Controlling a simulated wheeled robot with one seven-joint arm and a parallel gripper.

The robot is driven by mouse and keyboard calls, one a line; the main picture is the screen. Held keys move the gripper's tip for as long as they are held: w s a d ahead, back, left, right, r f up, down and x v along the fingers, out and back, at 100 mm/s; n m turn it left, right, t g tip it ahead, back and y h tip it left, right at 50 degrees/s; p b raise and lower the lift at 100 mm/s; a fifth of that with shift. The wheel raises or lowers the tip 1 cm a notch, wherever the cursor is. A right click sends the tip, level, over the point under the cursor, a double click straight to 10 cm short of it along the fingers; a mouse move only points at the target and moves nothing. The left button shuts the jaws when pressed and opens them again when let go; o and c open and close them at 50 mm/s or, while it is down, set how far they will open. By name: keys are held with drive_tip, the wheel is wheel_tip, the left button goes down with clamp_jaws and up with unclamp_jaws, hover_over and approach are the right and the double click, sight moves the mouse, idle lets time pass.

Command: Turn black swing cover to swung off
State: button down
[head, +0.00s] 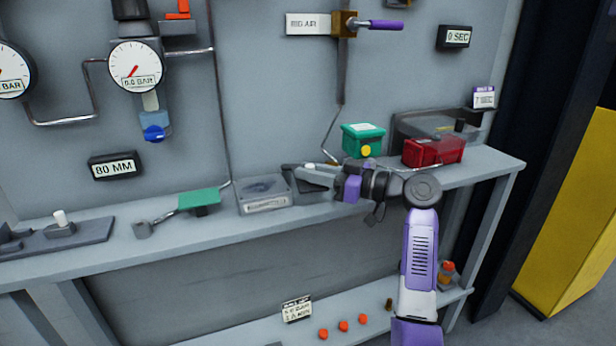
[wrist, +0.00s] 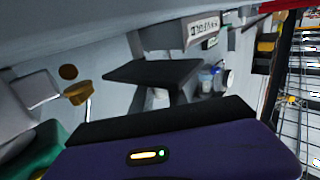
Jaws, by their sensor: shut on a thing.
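The black swing cover (head: 312,180) shows in the head view as a dark flat piece on the bench shelf, just right of a grey labelled box (head: 265,204). In the wrist view a dark flat plate (wrist: 155,73), which looks like the cover, lies in front of the labelled box (wrist: 188,34). My gripper (head: 322,178) reaches in from the right, pointing left, and is shut on part of the cover. The exact contact is hidden by my wrist and the dark fingers. A small pale piece (head: 310,166) shows beside the fingers.
A green box (head: 363,139) with a yellow knob stands close behind my wrist. A red block (head: 433,151) sits to its right. A green lever plate (head: 199,199) lies left of the labelled box. The grey panel (head: 270,90) rises behind the shelf.

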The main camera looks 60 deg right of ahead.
drive_tip(key=shift+w+a, duration=0.1)
drive_tip(key=c, duration=1.3)
unclamp_jaws()
drive_tip(key=s, duration=0.5)
drive_tip(key=s+d, duration=0.1)
drive_tip(key=s, duration=0.1)
drive_tip(key=shift+s, duration=0.4)
